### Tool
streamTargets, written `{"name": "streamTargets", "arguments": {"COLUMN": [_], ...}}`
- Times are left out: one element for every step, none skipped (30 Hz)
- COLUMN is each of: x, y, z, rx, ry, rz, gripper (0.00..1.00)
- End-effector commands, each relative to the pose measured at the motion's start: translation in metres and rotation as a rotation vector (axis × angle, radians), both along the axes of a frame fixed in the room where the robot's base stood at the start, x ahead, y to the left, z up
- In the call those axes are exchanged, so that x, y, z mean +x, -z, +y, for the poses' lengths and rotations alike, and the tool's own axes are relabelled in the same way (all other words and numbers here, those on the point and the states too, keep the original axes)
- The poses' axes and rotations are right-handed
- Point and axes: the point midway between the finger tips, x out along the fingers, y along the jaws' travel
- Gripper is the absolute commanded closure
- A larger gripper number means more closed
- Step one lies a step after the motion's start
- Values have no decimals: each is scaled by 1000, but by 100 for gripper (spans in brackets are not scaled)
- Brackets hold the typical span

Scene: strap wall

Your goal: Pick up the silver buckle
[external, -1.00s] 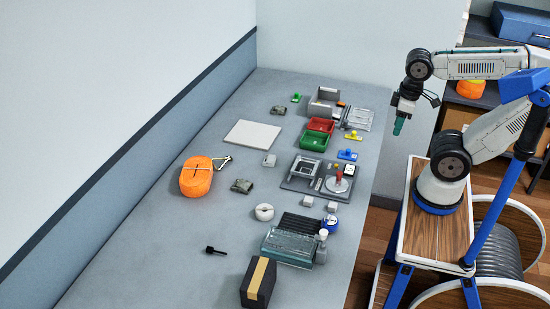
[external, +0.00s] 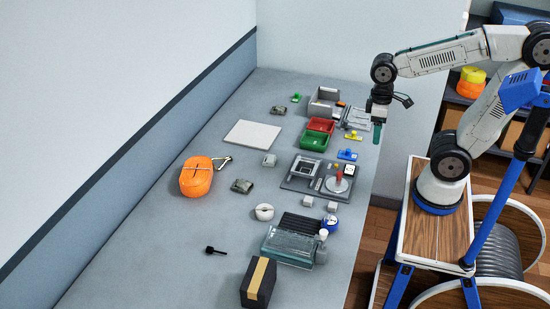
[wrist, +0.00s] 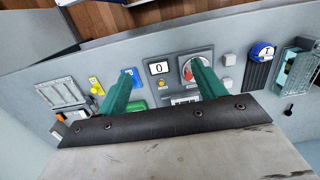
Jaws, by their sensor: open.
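Several small grey metal pieces on the table look like buckles. One buckle-like piece (external: 242,186) lies right of the orange strap bundle (external: 197,177), a paler grey piece (external: 269,160) lies farther right, and a darker piece (external: 278,110) lies toward the back. I cannot tell for sure which is the silver buckle. My gripper (external: 377,133) is above the table's right edge, well apart from all three. In the wrist view its two green fingers (wrist: 160,67) are spread with nothing held between them. None of these pieces is clearly visible there.
A control panel (external: 296,185) with a red knob, green tray (external: 314,139), red tray (external: 321,124) and grey bin (external: 335,96) stand between my gripper and the grey pieces. A black box (external: 258,282) is at the front. The table's left strip is clear.

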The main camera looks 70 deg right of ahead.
Motion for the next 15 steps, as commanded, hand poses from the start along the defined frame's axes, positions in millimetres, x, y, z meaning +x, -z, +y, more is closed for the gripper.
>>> {"name": "streamTargets", "arguments": {"x": [19, 30, 46, 58, 71, 88, 101, 114, 132, 147, 160, 179, 193, 206, 224], "y": [8, 13, 19, 25, 30, 38, 45, 52, 61, 69, 77, 87, 94, 101, 110], "z": [2, 2, 4, 5, 6, 7, 8, 9, 10, 11, 12, 14, 14, 15, 16], "rx": [5, 8, 13, 17, 20, 26, 29, 32, 36, 39, 42, 45, 47, 47, 48], "ry": [-5, -8, -12, -17, -22, -28, -31, -36, -44, -48, -53, -60, -64, -70, -77], "rz": [15, 15, 13, 11, 6, -3, -11, -21, -36, -49, -64, -87, -106, -127, -156], "gripper": [31, 31, 31, 31, 31, 31, 31, 31, 31, 31, 31, 31, 31, 31, 31]}}
